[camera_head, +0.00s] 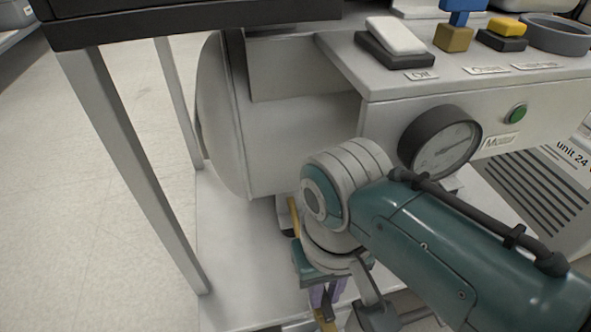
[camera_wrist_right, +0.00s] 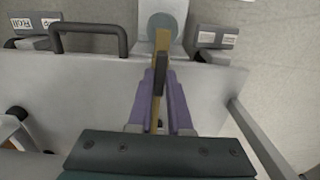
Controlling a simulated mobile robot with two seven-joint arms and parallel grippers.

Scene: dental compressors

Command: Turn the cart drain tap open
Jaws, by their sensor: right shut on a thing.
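My right gripper (camera_wrist_right: 160,85) has purple fingers and is shut on a yellow tap lever (camera_wrist_right: 162,46). The lever runs up the picture to a round grey disc (camera_wrist_right: 163,24). A dark bar lies along the lever between the fingers. In the head view my right arm comes in from the right and hides most of the tap area. The purple fingers (camera_head: 326,293) point down at the bottom, with a bit of yellow (camera_head: 325,318) at their tips. My left gripper is not in view.
The compressor cart has a white lower shelf (camera_head: 232,270) and a grey leg (camera_head: 135,165) at left. A gauge (camera_head: 440,142) and green button (camera_head: 517,113) sit on the panel. A dark handle (camera_wrist_right: 88,28) and labelled blocks (camera_wrist_right: 213,38) flank the tap.

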